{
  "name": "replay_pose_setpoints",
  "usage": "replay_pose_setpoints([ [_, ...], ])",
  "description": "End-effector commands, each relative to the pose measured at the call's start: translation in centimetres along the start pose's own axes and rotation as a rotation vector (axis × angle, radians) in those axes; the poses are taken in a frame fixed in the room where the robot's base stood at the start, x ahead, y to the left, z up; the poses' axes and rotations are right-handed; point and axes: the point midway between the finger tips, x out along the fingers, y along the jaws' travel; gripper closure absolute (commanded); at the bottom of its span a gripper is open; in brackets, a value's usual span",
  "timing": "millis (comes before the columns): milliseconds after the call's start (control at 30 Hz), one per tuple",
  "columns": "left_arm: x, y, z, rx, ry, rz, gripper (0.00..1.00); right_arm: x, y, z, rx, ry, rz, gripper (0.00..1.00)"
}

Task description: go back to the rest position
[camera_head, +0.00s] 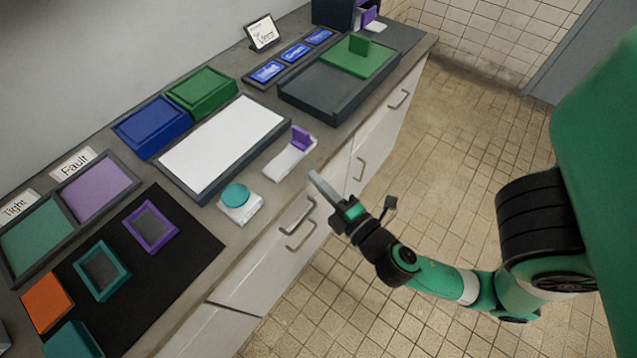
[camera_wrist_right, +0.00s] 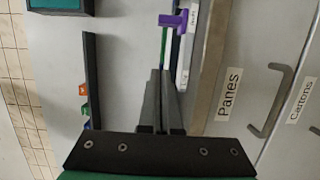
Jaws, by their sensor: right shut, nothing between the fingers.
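My right gripper (camera_head: 314,177) is shut and empty. It is held in front of the counter's front edge, near the drawer handles, with its fingers pointing up and left in the head view. In the right wrist view its two fingers (camera_wrist_right: 160,76) lie together with nothing between them. My green right arm comes in from the right. My left gripper is not in view.
The grey counter (camera_head: 262,217) carries a white panel tray (camera_head: 225,140), a teal button (camera_head: 236,195) and a purple-topped white fixture (camera_head: 286,162). Drawers labelled Panes (camera_wrist_right: 229,95) and Cartons (camera_wrist_right: 299,102) are shut. The tiled floor (camera_head: 440,170) is clear.

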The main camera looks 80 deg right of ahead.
Motion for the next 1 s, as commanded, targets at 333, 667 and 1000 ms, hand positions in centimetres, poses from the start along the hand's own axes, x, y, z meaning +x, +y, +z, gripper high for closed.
replay_pose_setpoints([
  [333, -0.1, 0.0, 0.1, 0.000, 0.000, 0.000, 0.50, -0.4, 0.1, 0.1, 0.001, -0.001, 0.002, 1.00],
  [667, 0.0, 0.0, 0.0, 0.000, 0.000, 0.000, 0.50, -0.4, 0.1, 0.0, 0.001, 0.000, 0.002, 1.00],
  [1000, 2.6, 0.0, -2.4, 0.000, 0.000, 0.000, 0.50, 5.1, 15.7, -5.5, 0.310, 0.045, 0.279, 1.00],
])
